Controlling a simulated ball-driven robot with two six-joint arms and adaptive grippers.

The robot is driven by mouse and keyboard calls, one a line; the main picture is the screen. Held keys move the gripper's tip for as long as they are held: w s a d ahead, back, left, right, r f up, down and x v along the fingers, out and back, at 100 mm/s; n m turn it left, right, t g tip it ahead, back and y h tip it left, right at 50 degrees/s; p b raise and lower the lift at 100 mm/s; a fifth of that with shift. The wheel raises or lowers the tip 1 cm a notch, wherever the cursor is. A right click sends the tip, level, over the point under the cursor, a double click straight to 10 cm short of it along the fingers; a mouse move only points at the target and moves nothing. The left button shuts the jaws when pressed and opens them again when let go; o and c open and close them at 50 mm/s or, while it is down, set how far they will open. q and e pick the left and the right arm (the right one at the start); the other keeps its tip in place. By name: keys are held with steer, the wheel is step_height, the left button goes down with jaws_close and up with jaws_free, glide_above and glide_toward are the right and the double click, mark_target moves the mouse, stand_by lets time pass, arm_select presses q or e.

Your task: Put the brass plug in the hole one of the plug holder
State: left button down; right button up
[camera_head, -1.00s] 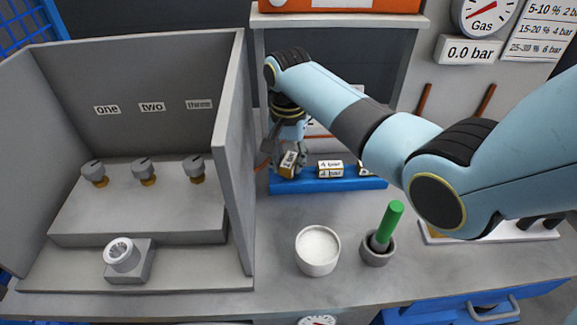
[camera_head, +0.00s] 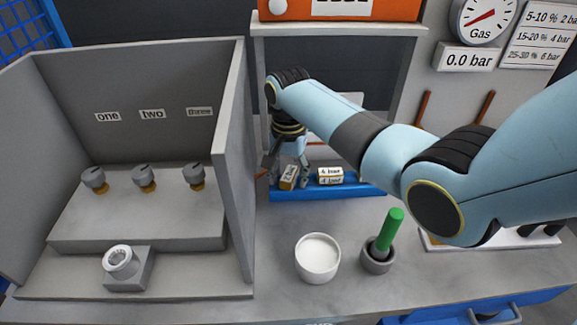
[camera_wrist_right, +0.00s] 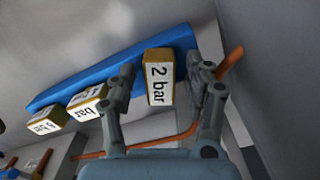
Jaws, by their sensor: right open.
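In the head view, grey knob-like parts with brass undersides (camera_head: 144,179) stand on the grey step under the labels one, two and three; I cannot tell which part is the brass plug. A gold-sided block marked 2 bar (camera_head: 289,177) is at the left end of the blue rack (camera_head: 350,191); it also shows in the right wrist view (camera_wrist_right: 159,80). My right gripper (camera_head: 288,180) is open, its fingers on both sides of this block with gaps in the wrist view (camera_wrist_right: 163,85). My left gripper is out of view.
A block marked 4 bar (camera_head: 330,176) is close on the right in the rack. The booth's grey side wall (camera_head: 236,170) is close to the gripper's left. A white cup (camera_head: 317,258) and a mortar with a green pestle (camera_head: 390,230) stand in front.

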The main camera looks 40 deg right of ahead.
mark_target(288, 174)
step_height(288, 174, up, 12)
stand_by(0.4)
stand_by(0.4)
